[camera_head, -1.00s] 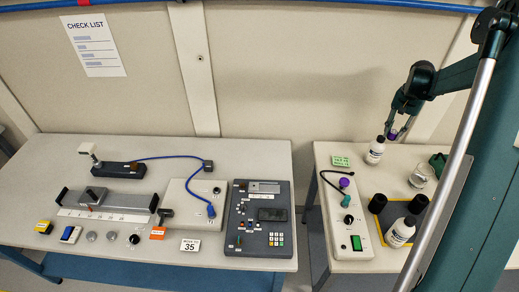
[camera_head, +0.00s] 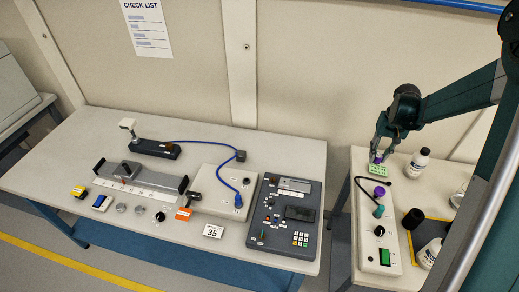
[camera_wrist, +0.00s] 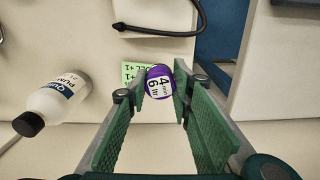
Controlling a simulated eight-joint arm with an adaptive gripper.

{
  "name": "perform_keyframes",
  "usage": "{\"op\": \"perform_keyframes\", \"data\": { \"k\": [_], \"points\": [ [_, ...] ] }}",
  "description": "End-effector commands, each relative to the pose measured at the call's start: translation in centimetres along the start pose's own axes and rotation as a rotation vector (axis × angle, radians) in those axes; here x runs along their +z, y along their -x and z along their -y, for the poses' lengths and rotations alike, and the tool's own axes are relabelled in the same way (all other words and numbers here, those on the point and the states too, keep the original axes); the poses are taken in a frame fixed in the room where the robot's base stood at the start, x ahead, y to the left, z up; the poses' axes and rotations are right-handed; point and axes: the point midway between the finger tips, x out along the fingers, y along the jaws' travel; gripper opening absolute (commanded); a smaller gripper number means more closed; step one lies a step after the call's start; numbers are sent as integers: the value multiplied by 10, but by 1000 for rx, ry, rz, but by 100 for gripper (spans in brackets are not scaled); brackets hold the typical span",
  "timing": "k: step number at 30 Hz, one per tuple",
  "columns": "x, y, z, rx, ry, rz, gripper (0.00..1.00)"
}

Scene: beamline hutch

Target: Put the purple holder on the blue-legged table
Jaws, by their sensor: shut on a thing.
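My gripper (camera_head: 378,153) is shut on the purple holder (camera_head: 377,159), over the back left part of the right table (camera_head: 361,160). In the wrist view the purple holder (camera_wrist: 160,84), with a white label, sits between the green fingers of my gripper (camera_wrist: 162,86). The fingers hide its sides. Its height above the table is hard to tell. The left table (camera_head: 75,145) has a pale top and blue parts beneath; it stands apart from the right table, to the left of my gripper.
A white bottle (camera_head: 419,161) stands right of my gripper, and a green note (camera_head: 380,170) lies below it. A control box (camera_head: 368,238) with a black cable is in front. The left table carries a keypad console (camera_head: 282,224), a rail device and a blue cable; its back left is clear.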

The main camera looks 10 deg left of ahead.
Motion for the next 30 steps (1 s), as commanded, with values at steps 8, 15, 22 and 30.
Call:
{"op": "perform_keyframes", "data": {
  "k": [8, 15, 22, 30],
  "points": [
    [3, -17, 59, 0, 31, 0, 10],
    [-11, -15, 119, 0, 11, 0, 10],
    [-21, -13, 185, 0, -11, 0, 10],
    [-24, -11, 265, 0, -38, 0, 10]
  ]
}}
